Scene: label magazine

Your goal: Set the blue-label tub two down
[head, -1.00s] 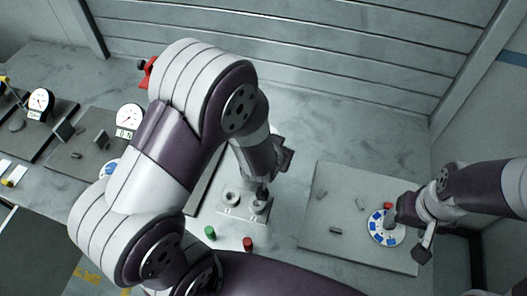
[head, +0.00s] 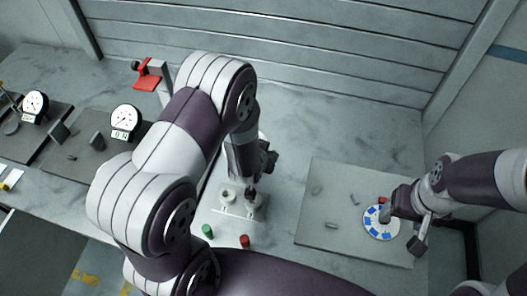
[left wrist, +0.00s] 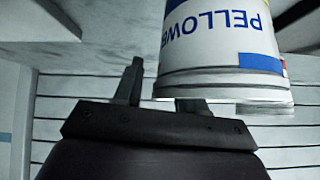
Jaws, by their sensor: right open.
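A white tub (left wrist: 222,60) with a blue label band and upside-down lettering fills the upper right of the left wrist view; its top is cut off. My left gripper (left wrist: 160,95) is just below it there, one finger clear at the tub's left edge, the other partly hidden behind the tub. I cannot tell whether the fingers hold it. In the head view my left gripper (head: 252,193) is small and dark, over a pale two-cup fixture (head: 225,212). I cannot pick out the tub in the head view. My right gripper (head: 388,212) is open at a white disc with blue patches (head: 380,232).
The disc lies on a grey board (head: 315,225) with small loose parts. A green peg (head: 207,231) and a red peg (head: 245,241) stand in front of the fixture. Dial gauges (head: 125,119) and a red bracket (head: 147,82) are at the left. The back right table is clear.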

